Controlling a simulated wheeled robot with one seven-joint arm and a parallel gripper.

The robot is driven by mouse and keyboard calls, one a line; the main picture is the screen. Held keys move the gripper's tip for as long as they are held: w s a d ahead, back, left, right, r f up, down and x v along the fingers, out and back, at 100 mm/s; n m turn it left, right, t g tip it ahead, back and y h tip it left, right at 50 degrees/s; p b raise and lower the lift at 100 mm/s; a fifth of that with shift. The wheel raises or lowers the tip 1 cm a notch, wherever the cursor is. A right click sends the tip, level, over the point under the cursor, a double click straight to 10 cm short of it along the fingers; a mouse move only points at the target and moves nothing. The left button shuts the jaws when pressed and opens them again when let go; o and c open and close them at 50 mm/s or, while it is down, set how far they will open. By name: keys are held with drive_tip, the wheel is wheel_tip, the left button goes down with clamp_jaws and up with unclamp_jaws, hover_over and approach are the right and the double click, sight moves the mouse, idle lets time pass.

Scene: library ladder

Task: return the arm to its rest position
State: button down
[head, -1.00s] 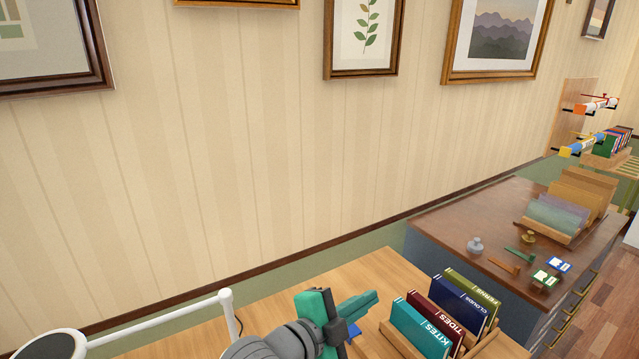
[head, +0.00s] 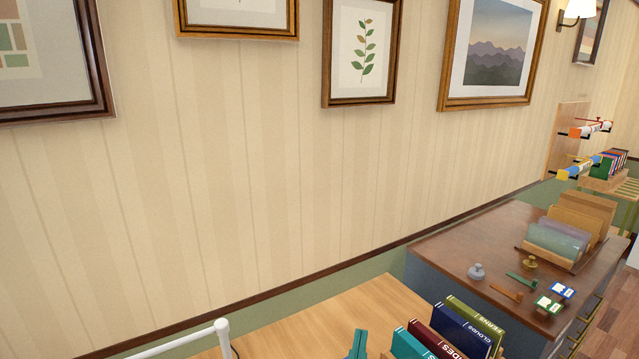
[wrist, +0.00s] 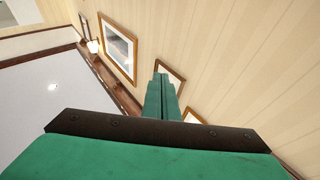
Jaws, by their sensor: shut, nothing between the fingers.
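My gripper (head: 357,345) shows only as teal fingertips at the bottom edge of the head view, just left of the upright books. The rest of my arm is out of that view. In the wrist view the green fingers (wrist: 161,97) are together with nothing between them. They point up past the striped wall, with framed pictures and the pale ceiling behind.
Several upright books, such as the blue one (head: 457,330), stand on the wooden desk (head: 330,312) at the lower right. A dark-topped cabinet (head: 470,240) behind holds stamps, small tools and a file rack. A white rail (head: 180,343) crosses the lower left.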

drive_tip(key=s+a+f+n+g+y, duration=0.2)
drive_tip(key=s+f+n+y, duration=0.5)
drive_tip(key=f, duration=0.6)
drive_tip(key=s+a+f+m+g, duration=0.1)
drive_tip(key=s+f, duration=0.3)
drive_tip(key=s, duration=0.5)
drive_tip(key=s+a+f+m+g+h, duration=0.1)
drive_tip(key=s+f, duration=0.3)
drive_tip(key=s, duration=0.6)
drive_tip(key=s+a+f+m+g, duration=0.1)
drive_tip(key=s+a+f, duration=0.2)
drive_tip(key=s, duration=0.6)
drive_tip(key=shift+s+a+f+m+g, duration=0.15)
drive_tip(key=shift+a+f+m+g, duration=0.2)
drive_tip(key=shift+f, duration=0.35)
drive_tip(key=shift+d, duration=0.1)
